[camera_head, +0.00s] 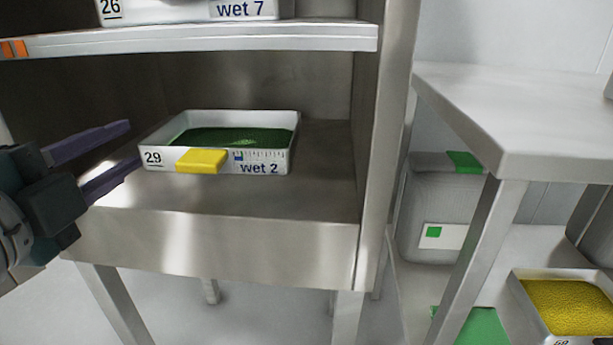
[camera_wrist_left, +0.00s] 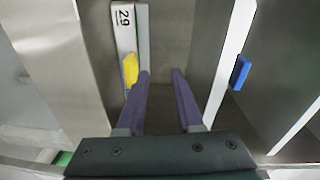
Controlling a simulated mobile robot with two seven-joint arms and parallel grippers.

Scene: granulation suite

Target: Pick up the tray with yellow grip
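The white tray (camera_head: 278,158) has a yellow grip (camera_head: 202,161) on its front wall, is marked 29 and "wet 2", and holds dark green material. It stands level on the lower steel shelf. My left gripper (camera_head: 131,146) is open and empty, just left of the tray, its purple fingers pointing toward the shelf. In the left wrist view, the tray's edge (camera_wrist_left: 125,38) and yellow grip (camera_wrist_left: 131,68) lie beyond and left of the open fingers (camera_wrist_left: 162,75). Gripper and tray look apart. My right gripper is not in view.
An upper shelf (camera_head: 200,40) with another tray (camera_head: 185,10), marked 26 and "wet 7", hangs above. A steel side wall (camera_head: 385,120) bounds the right. A table (camera_head: 520,105) and a tray of yellow material (camera_head: 565,305) stand farther right. A blue piece (camera_wrist_left: 241,72) shows in the left wrist view.

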